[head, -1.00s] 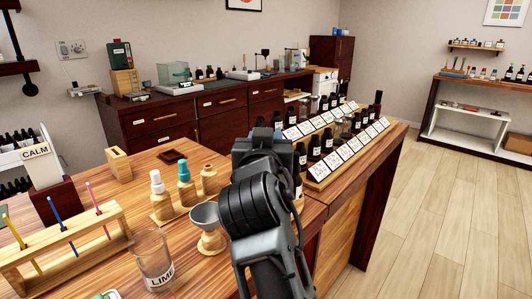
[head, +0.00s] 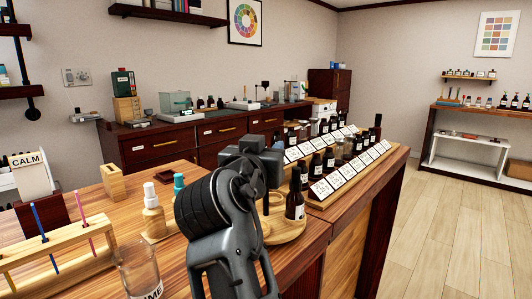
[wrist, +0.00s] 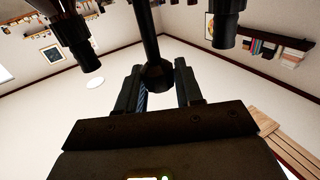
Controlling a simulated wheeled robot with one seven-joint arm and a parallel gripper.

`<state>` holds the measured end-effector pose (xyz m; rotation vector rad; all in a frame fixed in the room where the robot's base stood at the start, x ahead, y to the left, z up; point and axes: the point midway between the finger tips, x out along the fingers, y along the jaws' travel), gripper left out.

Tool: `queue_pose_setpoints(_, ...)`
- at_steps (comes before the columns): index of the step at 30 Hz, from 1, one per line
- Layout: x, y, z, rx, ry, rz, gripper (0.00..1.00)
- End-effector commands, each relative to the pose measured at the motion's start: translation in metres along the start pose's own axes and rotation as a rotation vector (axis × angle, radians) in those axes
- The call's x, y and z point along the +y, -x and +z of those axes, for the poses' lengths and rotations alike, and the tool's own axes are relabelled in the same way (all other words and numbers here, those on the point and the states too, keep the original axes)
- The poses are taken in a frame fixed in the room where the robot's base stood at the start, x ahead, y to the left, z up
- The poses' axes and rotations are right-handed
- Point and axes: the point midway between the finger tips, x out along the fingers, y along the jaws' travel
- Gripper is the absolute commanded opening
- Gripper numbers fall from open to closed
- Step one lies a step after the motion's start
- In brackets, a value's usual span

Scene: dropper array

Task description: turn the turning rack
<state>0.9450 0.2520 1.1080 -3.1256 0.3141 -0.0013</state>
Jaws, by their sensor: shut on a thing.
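The turning rack (head: 290,232) is a round wooden tray near the bench's right edge, partly hidden behind my arm. A dark labelled bottle (head: 295,203) stands upright on its right side. My gripper (head: 255,172) is above the rack, its fingers partly hidden in the head view. In the wrist view my gripper (wrist: 157,88) is shut on a dark round knob (wrist: 157,74) at the end of a thin black post (wrist: 149,30). Dark bottle tops stand on both sides of the post, left (wrist: 78,40) and right (wrist: 228,22), apart from the fingers.
A stepped wooden display (head: 345,178) with several dark bottles and white cards stands right behind the rack. A white-capped bottle (head: 152,215), a glass beaker (head: 139,268) and a test-tube rack (head: 55,245) stand left of my arm. The floor at right is clear.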

Motion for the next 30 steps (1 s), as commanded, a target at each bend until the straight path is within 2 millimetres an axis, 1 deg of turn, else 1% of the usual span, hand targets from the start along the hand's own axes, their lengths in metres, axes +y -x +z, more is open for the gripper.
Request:
queue_pose_setpoints(5,0.000,0.000,0.002,-0.004,0.002,0.000,0.00)
queue_pose_setpoints(6,0.000,0.000,0.002,-0.004,0.003,0.000,0.37)
queue_pose_setpoints(12,0.000,0.000,0.001,-0.003,0.002,0.000,0.55)
queue_pose_setpoints(18,0.000,0.000,0.001,-0.001,0.001,-0.001,0.55)
queue_pose_setpoints(21,0.000,0.004,0.001,-0.001,0.001,-0.001,0.55)
queue_pose_setpoints(23,0.000,0.011,0.001,-0.001,0.001,-0.001,0.55)
queue_pose_setpoints(30,0.000,0.050,0.002,-0.001,0.002,-0.002,0.55)
